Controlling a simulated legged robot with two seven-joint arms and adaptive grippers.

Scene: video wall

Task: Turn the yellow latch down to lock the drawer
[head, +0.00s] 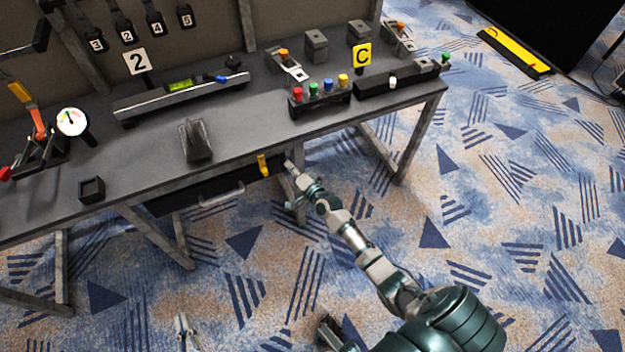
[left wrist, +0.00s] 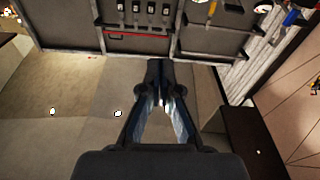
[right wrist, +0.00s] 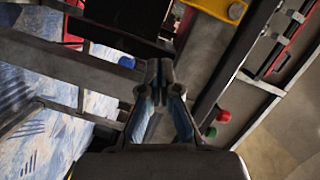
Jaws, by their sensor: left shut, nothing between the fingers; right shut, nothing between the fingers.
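The small yellow latch (head: 262,164) sits on the table's front edge, at the right end of the dark drawer (head: 185,199) with its grey bar handle (head: 222,196). The latch looks roughly upright; its exact angle is hard to tell. My right gripper (head: 289,166) is shut and empty, just right of the latch and apart from it. In the right wrist view the shut fingertips (right wrist: 160,66) point toward dark table parts, with a yellow piece (right wrist: 217,8), probably the latch, at the top edge. My left gripper (head: 183,325) is low in the head view, shut and empty, far from the drawer; its fingertips (left wrist: 157,70) also show in the left wrist view.
The grey table (head: 130,175) carries a phone-like block (head: 195,141), a level (head: 180,92), a gauge (head: 71,121) and a row of coloured buttons (head: 320,98). A table leg (head: 300,208) stands beside my right gripper. The carpet in front is clear.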

